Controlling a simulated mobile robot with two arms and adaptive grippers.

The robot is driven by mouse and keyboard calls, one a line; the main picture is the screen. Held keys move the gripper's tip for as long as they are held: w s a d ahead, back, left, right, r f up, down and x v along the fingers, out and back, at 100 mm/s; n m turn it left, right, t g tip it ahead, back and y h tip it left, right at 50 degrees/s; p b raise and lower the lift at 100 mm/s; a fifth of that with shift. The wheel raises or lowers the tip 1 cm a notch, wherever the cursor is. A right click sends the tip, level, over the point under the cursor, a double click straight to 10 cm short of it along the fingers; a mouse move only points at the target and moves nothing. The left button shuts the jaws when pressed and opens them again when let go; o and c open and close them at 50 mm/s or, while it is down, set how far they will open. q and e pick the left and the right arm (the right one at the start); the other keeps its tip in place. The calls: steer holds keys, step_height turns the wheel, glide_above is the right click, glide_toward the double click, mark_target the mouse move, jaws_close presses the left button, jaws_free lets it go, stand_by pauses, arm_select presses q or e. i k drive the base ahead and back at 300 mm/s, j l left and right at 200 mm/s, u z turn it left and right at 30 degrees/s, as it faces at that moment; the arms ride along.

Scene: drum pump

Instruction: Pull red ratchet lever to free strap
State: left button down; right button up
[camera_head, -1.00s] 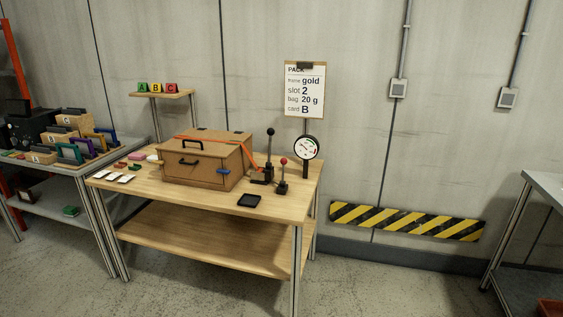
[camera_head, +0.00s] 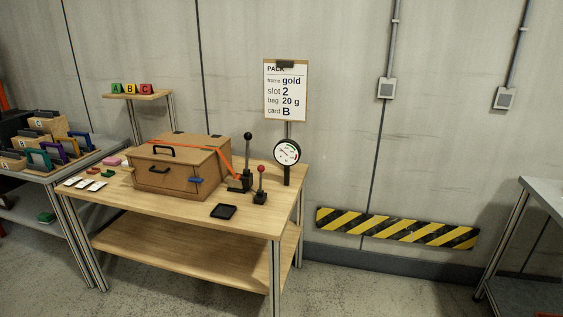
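The red-knobbed lever (camera_head: 261,183) stands upright on a small black base near the right end of the wooden table. A taller black-knobbed lever (camera_head: 248,160) stands upright just behind it. An orange-red strap (camera_head: 222,155) runs across the lid of a brown wooden box (camera_head: 166,175) and slopes down its right side toward the levers' bases; where it ends is too small to tell. The box lid is closed, with a black handle on top and one on the front. A blue part (camera_head: 195,180) sits on the box's front right. Neither of my grippers shows.
A round gauge (camera_head: 287,152) stands behind the levers. A black tray (camera_head: 223,211) lies in front of them. White cards (camera_head: 86,184) lie at the table's left. Another table with coloured frames (camera_head: 56,150) is at the left, a grey table (camera_head: 546,190) at the right. Floor between is clear.

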mark_target(262, 168)
steer(key=i+l, duration=0.4)
steer(key=i+l+u, duration=0.1)
steer(key=i+l, duration=0.25)
steer(key=l, duration=0.2)
steer(key=i+l, duration=0.75)
steer(key=l, duration=0.25)
steer(key=i+l+u, duration=0.1)
steer(key=i+l, duration=0.25)
steer(key=l, duration=0.15)
